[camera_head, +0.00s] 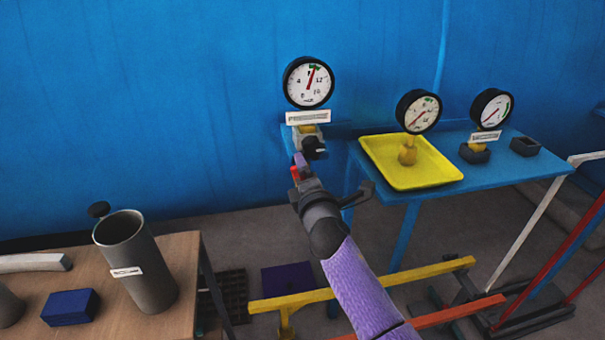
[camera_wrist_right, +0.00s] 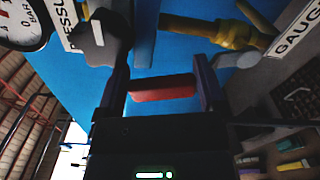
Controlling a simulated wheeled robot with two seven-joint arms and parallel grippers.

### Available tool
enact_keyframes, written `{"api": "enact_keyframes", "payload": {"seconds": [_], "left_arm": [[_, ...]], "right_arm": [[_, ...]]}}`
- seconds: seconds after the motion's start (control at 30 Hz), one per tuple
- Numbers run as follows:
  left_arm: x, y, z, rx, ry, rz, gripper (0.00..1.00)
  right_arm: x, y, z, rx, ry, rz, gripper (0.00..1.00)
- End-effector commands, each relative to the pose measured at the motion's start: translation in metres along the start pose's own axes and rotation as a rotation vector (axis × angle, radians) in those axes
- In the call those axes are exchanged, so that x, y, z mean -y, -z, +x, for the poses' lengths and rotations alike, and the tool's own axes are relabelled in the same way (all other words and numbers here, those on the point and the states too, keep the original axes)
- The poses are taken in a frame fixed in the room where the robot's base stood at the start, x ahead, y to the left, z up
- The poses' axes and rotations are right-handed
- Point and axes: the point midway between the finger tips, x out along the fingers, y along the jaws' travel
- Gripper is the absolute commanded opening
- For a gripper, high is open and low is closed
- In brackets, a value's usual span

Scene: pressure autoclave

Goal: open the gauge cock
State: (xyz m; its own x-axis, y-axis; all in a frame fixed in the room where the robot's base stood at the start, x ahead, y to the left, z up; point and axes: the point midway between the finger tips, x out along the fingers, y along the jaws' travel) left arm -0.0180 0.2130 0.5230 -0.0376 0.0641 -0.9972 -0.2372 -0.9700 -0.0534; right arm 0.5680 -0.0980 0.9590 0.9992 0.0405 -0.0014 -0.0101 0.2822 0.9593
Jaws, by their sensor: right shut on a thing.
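A round white-faced gauge (camera_head: 309,83) with a red needle stands upright on the blue wall mount, above a white label (camera_head: 308,117). The cock body (camera_head: 311,143) sits just below it, partly hidden by my arm. My right gripper (camera_head: 299,170) is at the cock's red lever (camera_head: 295,173). In the right wrist view the red lever (camera_wrist_right: 162,90) lies across between my two fingers (camera_wrist_right: 163,85), which are shut on it. A dark lobed knob (camera_wrist_right: 105,40) and a brass fitting (camera_wrist_right: 215,32) show beyond the fingers. My left gripper is out of view.
A yellow tray (camera_head: 381,160) holding a gauge (camera_head: 418,111) and another gauge (camera_head: 491,108) stand on the blue table (camera_head: 520,165) at right. A wooden bench (camera_head: 190,262) with a grey cylinder (camera_head: 140,262) and blue box (camera_head: 70,307) is at lower left. Yellow and orange rails (camera_head: 380,283) cross below my arm.

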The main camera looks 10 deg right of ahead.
Motion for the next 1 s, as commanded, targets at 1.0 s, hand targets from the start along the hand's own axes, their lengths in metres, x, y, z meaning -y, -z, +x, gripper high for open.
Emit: {"api": "enact_keyframes", "payload": {"seconds": [1.0], "left_arm": [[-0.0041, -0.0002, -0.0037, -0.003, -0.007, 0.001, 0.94]], "right_arm": [[-0.0031, -0.016, 0.0015, 0.019, -0.005, 0.134, 0.0]]}}
